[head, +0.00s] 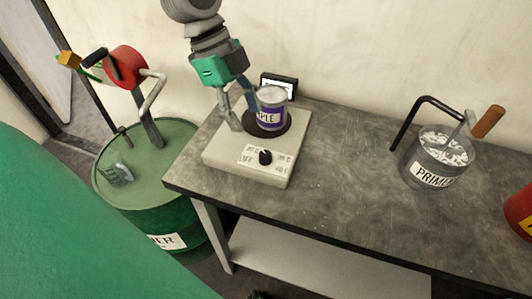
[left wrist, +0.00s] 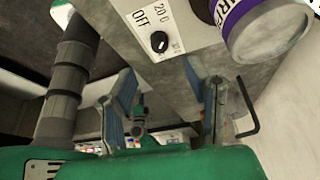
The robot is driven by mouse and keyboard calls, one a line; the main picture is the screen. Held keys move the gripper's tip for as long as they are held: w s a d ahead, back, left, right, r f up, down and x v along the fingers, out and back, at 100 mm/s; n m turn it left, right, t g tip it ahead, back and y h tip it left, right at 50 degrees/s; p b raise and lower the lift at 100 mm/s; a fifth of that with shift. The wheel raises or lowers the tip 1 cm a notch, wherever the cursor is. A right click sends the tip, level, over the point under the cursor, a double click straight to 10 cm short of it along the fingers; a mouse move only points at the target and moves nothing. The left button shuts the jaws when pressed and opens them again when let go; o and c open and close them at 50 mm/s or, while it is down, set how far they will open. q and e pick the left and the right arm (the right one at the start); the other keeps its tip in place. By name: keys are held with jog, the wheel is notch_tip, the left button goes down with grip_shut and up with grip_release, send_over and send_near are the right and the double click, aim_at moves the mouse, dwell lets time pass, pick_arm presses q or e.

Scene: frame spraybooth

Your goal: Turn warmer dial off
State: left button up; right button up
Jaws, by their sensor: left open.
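The warmer (head: 222,154) is a pale box on the near left of the bench, with a dark round plate. Its black dial (head: 265,157) is on the front panel; OFF and 20 C labels show beside the dial in the left wrist view (left wrist: 159,42). I cannot clearly tell its setting. A can with a purple label (head: 271,108) stands on the plate. My left gripper (head: 243,112) is open and empty, above the warmer's back left, beside the can and apart from the dial. Its spread fingers show in the left wrist view (left wrist: 166,105). My right gripper is not seen.
A green drum (head: 140,205) with a red-ended pump (head: 126,66) stands left of the bench. A PRIMER pot (head: 434,160) stands at the right, near a red container (head: 520,210). A small dark-framed sign (head: 279,86) is behind the can. The bench's middle is clear.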

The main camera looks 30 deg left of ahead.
aim_at(264, 153)
pick_arm(q)
jog(key=x, duration=0.4)
jog(key=d+b+x, duration=0.1)
jog(key=x, duration=0.4)
jog(key=shift+d, duration=0.1)
jog(key=shift+f+b, duration=0.3)
jog(key=shift+f, duration=0.05)
jog(key=shift+a, duration=0.35)
jog(key=shift+d, duration=0.2)
grip_shut()
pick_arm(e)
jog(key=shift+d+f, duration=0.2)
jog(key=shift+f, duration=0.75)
